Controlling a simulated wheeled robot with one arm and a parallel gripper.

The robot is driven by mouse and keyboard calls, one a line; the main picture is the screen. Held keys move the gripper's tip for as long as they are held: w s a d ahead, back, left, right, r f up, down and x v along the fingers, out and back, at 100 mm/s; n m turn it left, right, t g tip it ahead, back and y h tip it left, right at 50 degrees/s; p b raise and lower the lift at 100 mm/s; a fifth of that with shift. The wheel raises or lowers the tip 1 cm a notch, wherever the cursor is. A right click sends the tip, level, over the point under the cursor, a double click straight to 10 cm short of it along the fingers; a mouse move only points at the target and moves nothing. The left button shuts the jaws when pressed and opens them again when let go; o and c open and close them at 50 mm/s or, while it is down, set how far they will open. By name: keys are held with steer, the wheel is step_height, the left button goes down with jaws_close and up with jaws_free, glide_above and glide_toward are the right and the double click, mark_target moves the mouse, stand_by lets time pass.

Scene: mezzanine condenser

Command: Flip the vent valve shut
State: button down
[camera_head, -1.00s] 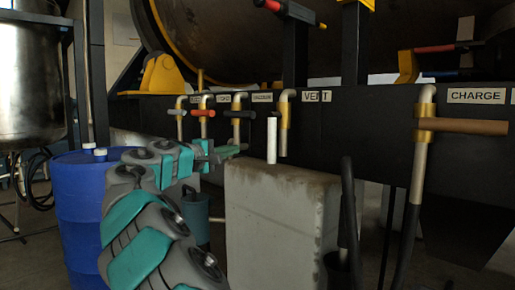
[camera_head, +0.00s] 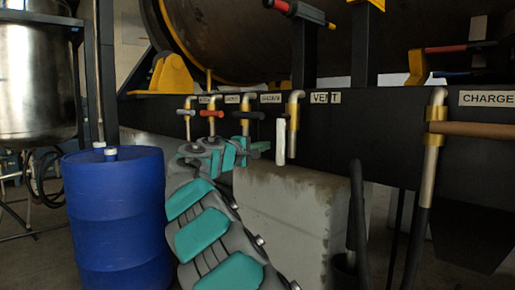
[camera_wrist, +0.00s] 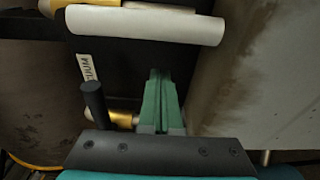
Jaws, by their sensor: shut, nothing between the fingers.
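The vent valve is a brass fitting (camera_head: 293,117) on a bent pipe beside the VENT label. Its white handle (camera_head: 281,143) hangs straight down. In the wrist view the white handle (camera_wrist: 145,25) lies across the top of the picture. My gripper (camera_head: 264,147) is just left of the handle's lower part in the head view. In the wrist view its green fingers (camera_wrist: 160,75) are shut together and empty, with their tips close below the handle. I cannot tell whether they touch it.
Left of the vent valve are neighbouring valves with black (camera_head: 248,115), orange (camera_head: 211,113) and grey handles. The black handle (camera_wrist: 95,105) stands close to my fingers in the wrist view. A concrete block (camera_head: 300,205) is below. A blue drum (camera_head: 115,215) stands left, the brown CHARGE handle (camera_head: 475,129) right.

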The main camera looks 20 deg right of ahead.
mark_target(283, 139)
steer(key=shift+s+d+f, duration=0.1)
steer(key=shift+s+d, duration=0.05)
steer(key=shift+s, duration=0.7)
steer(key=shift+s+d, duration=0.1)
steer(key=shift+s, duration=0.7)
steer(key=shift+s+d, duration=0.1)
steer(key=shift+d, duration=0.05)
steer(key=shift+s+n, duration=0.3)
steer(key=shift+n, duration=0.1)
